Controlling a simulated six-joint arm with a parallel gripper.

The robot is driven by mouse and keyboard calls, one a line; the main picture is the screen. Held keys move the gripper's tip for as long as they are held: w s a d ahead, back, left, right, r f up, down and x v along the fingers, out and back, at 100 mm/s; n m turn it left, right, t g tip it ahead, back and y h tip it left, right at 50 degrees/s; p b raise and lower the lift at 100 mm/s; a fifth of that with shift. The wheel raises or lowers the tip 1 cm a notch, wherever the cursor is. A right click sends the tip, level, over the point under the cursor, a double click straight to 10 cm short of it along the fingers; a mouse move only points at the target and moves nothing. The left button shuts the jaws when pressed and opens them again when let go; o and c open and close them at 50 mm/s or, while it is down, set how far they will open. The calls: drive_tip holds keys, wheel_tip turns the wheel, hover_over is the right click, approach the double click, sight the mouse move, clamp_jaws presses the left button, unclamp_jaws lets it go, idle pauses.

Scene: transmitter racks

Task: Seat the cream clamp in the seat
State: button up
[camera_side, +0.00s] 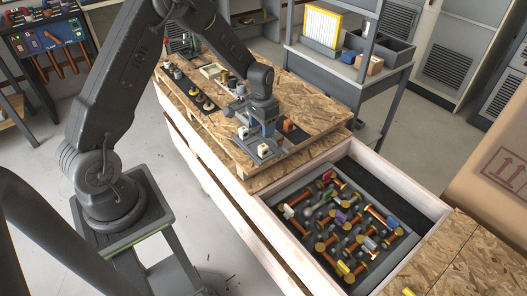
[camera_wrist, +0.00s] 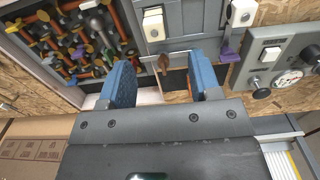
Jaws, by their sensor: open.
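Two small cream pieces stand on a grey plate (camera_side: 270,157) in the side view, one at the left (camera_side: 243,132) and one nearer the front (camera_side: 263,149). In the wrist view, the cream pieces show at the top, one at the middle (camera_wrist: 153,23) and one farther right (camera_wrist: 242,12). I cannot tell which is the clamp, and I cannot make out the seat clearly. My gripper (camera_side: 267,134) is low over the plate, just behind the cream pieces. In the wrist view, its blue fingers (camera_wrist: 163,84) are open, with both cream pieces beyond the fingertips.
A wooden-walled crate (camera_side: 272,228) holds a tray of many coloured pieces. An orange piece (camera_side: 288,126) stands right of my gripper. A grey panel with knobs and a dial (camera_wrist: 268,62) shows in the wrist view. A shelf cart (camera_side: 345,62) stands behind the bench.

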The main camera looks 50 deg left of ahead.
sight(263, 146)
drive_tip(key=shift+d+f, duration=0.2)
drive_tip(key=shift+f, duration=1.45)
drive_tip(key=shift+d+f, duration=0.15)
drive_tip(key=shift+f, duration=1.5)
drive_tip(key=shift+f, duration=0.25)
drive_tip(key=c, duration=1)
drive_tip(key=shift+r, duration=0.1)
